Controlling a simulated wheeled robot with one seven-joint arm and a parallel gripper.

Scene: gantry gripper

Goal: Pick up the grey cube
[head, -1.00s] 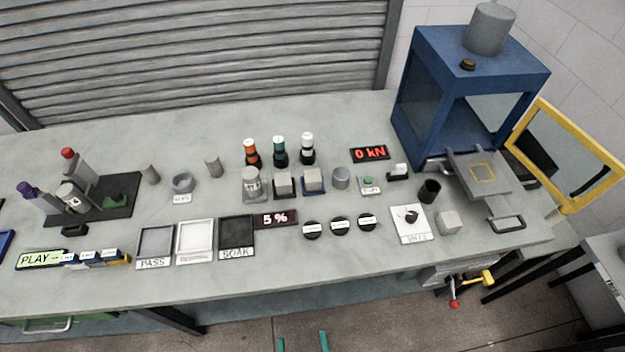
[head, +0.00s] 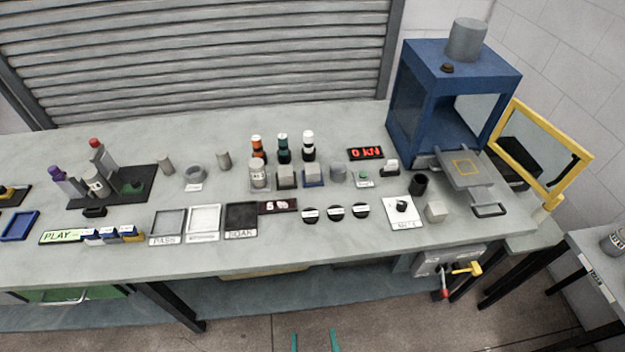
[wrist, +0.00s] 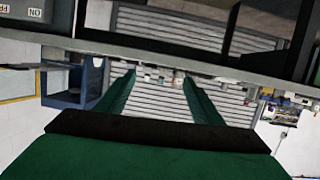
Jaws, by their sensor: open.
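Two other greyish cubes, a left one (head: 286,174) and a right one (head: 312,173), sit on dark and blue bases in the middle. My gripper (head: 315,342) shows only as two green fingertips at the bottom of the head view, in front of the bench and apart from everything. In the wrist view my gripper (wrist: 158,76) is open and empty, its green fingers spread; I cannot make out the cube there.
A blue press frame (head: 452,62) with an open yellow door (head: 541,147) stands at the back right. A black cup (head: 419,186) is just behind the cube. Bottles, trays and discs fill the bench's middle. Floor in front is clear.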

